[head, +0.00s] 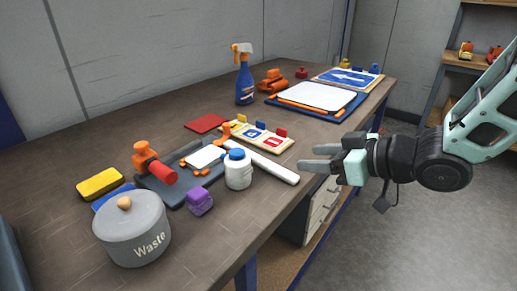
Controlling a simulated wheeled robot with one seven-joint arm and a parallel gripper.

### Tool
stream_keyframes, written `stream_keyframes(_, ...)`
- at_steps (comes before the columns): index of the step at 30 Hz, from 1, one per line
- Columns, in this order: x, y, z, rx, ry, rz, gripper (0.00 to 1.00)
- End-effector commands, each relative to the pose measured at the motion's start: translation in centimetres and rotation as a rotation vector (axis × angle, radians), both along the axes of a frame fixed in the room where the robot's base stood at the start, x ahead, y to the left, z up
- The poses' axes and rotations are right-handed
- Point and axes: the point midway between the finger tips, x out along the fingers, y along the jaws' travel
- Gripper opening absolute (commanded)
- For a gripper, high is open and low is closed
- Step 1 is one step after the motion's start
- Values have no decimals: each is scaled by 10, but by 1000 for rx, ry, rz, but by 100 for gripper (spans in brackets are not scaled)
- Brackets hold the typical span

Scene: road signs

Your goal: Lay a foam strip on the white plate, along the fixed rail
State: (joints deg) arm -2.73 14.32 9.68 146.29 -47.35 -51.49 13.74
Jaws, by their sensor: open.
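My gripper (309,158) is open and empty, at the right, past the bench's front edge, fingers pointing left. A large white plate (316,95) lies on a blue board at the back right, with orange strips (300,106) along its near edge. A smaller white plate (204,157) lies on a dark grey fixture (170,187) at the middle left, with small orange pieces beside it. A long white bar (268,166) lies flat on the bench, left of my gripper and apart from it. I cannot tell which piece is the foam strip or the fixed rail.
A grey Waste bin (133,228), white jar (238,170), purple block (199,201) and yellow sponge (100,183) stand at the front left. A blue spray bottle (244,80) stands at the back. A board with coloured tabs (262,137) lies mid-bench. The left back is clear.

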Motion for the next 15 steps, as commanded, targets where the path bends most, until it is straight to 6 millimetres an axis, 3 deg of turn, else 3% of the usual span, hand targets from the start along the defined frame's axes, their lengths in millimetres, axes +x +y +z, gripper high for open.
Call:
stream_keyframes(9, 34, 45, -25, 2, -1, 5, 51)
stream_keyframes(15, 50, 65, -35, 1, -2, 4, 51)
